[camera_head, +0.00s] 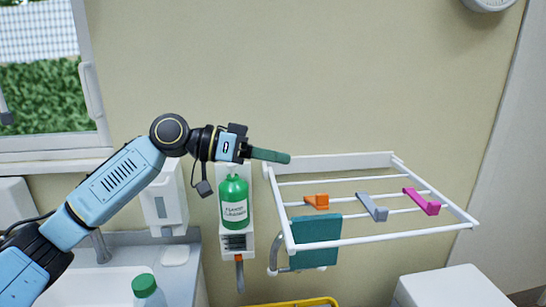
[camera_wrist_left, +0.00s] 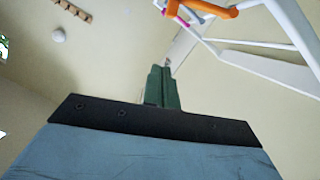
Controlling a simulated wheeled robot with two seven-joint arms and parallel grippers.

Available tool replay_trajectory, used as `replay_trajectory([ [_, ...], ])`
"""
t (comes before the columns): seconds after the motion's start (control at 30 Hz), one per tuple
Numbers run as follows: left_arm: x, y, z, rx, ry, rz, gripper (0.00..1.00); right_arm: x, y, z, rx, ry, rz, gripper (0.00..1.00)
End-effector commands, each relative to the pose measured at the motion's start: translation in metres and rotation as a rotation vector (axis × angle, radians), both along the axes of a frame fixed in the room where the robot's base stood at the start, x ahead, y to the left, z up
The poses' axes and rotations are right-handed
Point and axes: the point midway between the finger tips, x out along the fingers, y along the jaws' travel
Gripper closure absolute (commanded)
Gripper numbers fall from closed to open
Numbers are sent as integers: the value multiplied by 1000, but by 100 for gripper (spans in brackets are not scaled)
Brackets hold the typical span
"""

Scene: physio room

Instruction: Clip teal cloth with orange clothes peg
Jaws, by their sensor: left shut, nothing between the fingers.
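The teal cloth (camera_head: 315,243) hangs over the front left part of the white drying rack (camera_head: 399,239). The orange clothes peg (camera_head: 317,202) sits on a middle rail of the rack, behind the cloth and apart from it. In the left wrist view the orange peg (camera_wrist_left: 213,10) shows at the top edge, partly cut off. My left gripper (camera_head: 288,158) has green fingers, closed together with nothing between them. It is above the rack's back left corner, up and left of the orange peg. Its fingers (camera_wrist_left: 161,75) also show in the left wrist view. My right gripper is not in view.
A grey-blue peg (camera_head: 373,209) and a magenta peg (camera_head: 423,203) sit on the rack to the right. A green bottle (camera_head: 234,200) in a wall holder is left of the rack. A sink counter (camera_head: 187,265) is lower left. A white box-like surface (camera_head: 450,288) is lower right.

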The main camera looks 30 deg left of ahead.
Motion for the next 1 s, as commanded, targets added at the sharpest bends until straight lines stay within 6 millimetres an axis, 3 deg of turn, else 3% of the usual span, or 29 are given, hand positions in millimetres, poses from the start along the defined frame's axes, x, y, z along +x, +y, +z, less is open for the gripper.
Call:
replay_trajectory([
  [0.3, 32, -60, -13, 0, 0, -3, 100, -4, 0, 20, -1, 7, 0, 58],
  [0.4, 25, -60, -33, 3, 5, 1, 100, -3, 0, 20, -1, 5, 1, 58],
  [0.6, 19, -63, -50, 1, 2, -1, 100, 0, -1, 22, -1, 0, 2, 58],
  [1.0, 18, -64, -53, 1, 0, -1, 100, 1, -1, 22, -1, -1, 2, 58],
])
